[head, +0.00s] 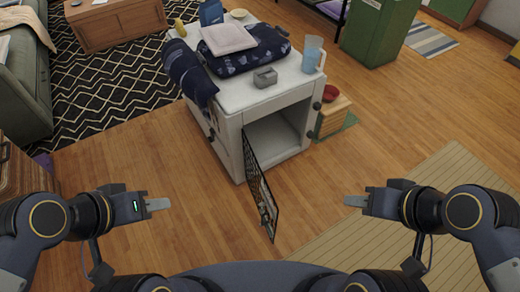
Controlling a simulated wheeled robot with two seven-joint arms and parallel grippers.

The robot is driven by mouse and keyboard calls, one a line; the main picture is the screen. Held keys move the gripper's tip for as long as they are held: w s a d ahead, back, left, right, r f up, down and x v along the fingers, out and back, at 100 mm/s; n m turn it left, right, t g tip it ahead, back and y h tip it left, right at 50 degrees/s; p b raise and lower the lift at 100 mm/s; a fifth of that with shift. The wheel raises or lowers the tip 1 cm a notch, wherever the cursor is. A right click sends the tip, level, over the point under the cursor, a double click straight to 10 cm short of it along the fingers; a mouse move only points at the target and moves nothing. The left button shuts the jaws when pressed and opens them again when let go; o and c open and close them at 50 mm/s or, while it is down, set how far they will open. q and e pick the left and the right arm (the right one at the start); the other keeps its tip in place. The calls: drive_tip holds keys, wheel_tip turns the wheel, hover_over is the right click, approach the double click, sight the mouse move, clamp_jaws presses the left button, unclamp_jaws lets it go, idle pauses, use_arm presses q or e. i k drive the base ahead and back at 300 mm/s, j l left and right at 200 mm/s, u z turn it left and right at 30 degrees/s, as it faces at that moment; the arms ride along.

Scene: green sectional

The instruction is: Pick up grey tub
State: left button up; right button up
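The grey tub (265,77) is a small box-like thing on top of the white cabinet (236,98), close to its front edge and beside a dark blue patterned folded cloth. My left gripper (158,204) is over the wood floor at the left, well apart from the cabinet. My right gripper (355,201) is at the right, also well apart from the tub. Each gripper's fingers show as one pale tip, so I cannot tell whether they are open or shut. Nothing is seen held in either.
The cabinet door (262,190) hangs open toward me. A blue pitcher (312,54), a pink-grey folded cloth (228,38) and a dark cloth (189,72) are on the cabinet. A wooden crate (333,118) with a red bowl (330,93) stands at its right.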

sight(267, 78)
drive_tip(key=i+j, duration=0.1)
drive_tip(key=j, duration=0.35)
drive_tip(key=i+j, duration=0.15)
drive_tip(key=j, duration=0.35)
drive_tip(key=i+j+z, duration=0.1)
drive_tip(key=j, duration=0.35)
drive_tip(key=i+j, duration=0.1)
drive_tip(key=j, duration=0.35)
drive_tip(key=i+j, duration=0.35)
drive_tip(key=i, duration=0.15)
drive_tip(key=i+j+z, duration=0.15)
drive_tip(key=i+j, duration=0.2)
drive_tip(key=i, duration=0.15)
drive_tip(key=i+l, duration=0.15)
drive_tip(key=i, duration=0.2)
drive_tip(key=i+l, duration=0.15)
drive_tip(key=i, duration=0.2)
